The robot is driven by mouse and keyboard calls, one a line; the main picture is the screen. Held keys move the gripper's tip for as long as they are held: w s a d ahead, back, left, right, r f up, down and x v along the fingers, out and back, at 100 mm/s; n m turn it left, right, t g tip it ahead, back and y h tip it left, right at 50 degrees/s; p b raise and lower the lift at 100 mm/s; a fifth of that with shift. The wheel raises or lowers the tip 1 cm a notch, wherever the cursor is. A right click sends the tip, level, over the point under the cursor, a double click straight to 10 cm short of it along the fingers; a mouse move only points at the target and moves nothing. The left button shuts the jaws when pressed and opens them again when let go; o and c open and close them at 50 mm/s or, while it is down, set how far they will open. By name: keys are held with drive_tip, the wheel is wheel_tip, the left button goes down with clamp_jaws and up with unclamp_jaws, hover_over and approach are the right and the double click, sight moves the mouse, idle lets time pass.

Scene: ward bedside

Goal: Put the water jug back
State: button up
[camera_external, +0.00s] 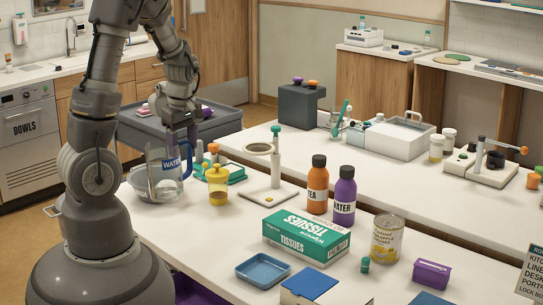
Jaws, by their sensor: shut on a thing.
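The water jug (163,182) is a clear, upright jug with a blue WATER label and a blue handle on its right side. It is at the left end of the near white table, close to my arm. My gripper (188,146) points down from above and is shut on the jug's blue handle. The fingertips are small in the picture and partly merge with the handle. I cannot tell whether the jug's base touches the table or is slightly above it.
A grey dish (139,182) is close beside the jug, and a yellow pot (217,186) stands to its right. A tissue box (306,238) is nearer the front.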

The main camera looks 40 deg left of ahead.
sight(186, 178)
wheel_tip(186, 178, down, 12)
drive_tip(key=shift+r, duration=0.15)
drive_tip(key=w+a+f+b, duration=0.1)
drive_tip(key=w+a+f, duration=0.1)
drive_tip(key=w, duration=0.5)
drive_tip(key=w+a+f+b, duration=0.2)
drive_tip(key=w+a+f, duration=0.1)
drive_tip(key=w, duration=0.5)
drive_tip(key=shift+a, duration=0.5)
drive_tip(key=shift+f, duration=0.15)
drive_tip(key=o, duration=1.4)
drive_tip(key=shift+o, duration=0.2)
